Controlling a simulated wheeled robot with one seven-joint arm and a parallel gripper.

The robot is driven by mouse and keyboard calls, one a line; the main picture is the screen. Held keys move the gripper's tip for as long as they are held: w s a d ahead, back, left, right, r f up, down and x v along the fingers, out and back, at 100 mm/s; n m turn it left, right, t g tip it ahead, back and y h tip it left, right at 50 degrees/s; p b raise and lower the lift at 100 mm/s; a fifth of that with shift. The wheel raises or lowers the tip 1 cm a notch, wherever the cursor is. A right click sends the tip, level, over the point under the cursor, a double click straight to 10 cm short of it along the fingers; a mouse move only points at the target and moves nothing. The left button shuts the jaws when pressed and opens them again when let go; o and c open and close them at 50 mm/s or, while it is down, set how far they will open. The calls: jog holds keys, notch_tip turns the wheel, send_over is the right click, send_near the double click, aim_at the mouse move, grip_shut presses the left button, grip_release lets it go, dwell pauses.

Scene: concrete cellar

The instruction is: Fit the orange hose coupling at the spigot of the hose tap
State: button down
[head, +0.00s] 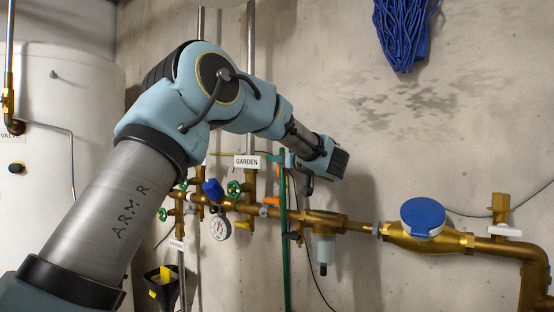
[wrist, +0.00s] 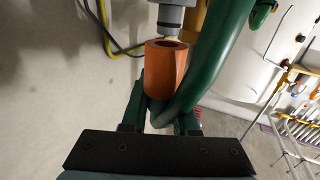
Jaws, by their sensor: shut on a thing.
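The orange hose coupling (wrist: 165,70) is held between the green fingers of my gripper (wrist: 160,102) in the wrist view. Its open end faces the grey spigot (wrist: 169,20). The spigot's narrower pale tip is at the coupling's mouth; whether it is inside or just short of it, I cannot tell. The two look roughly in line. The green hose (wrist: 213,62) loops beside the coupling and bends round near the fingers.
A brass pipe run with green valve wheels (head: 234,189), a gauge (head: 219,229) and a blue-capped meter (head: 422,216) crosses the wall. A GARDEN label (head: 247,161) is near my wrist. A white tank (head: 70,140) stands left; a blue bundle (head: 405,30) hangs above.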

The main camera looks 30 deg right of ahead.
jog(key=shift+f+b, duration=0.35)
jog(key=shift+f, duration=0.9)
jog(key=c, duration=0.6)
grip_release()
jog(key=s+d+b, duration=0.1)
jog(key=s+b, duration=0.2)
jog(key=s, duration=0.7)
jog(key=shift+s, duration=0.35)
jog(key=shift+s+d, duration=0.1)
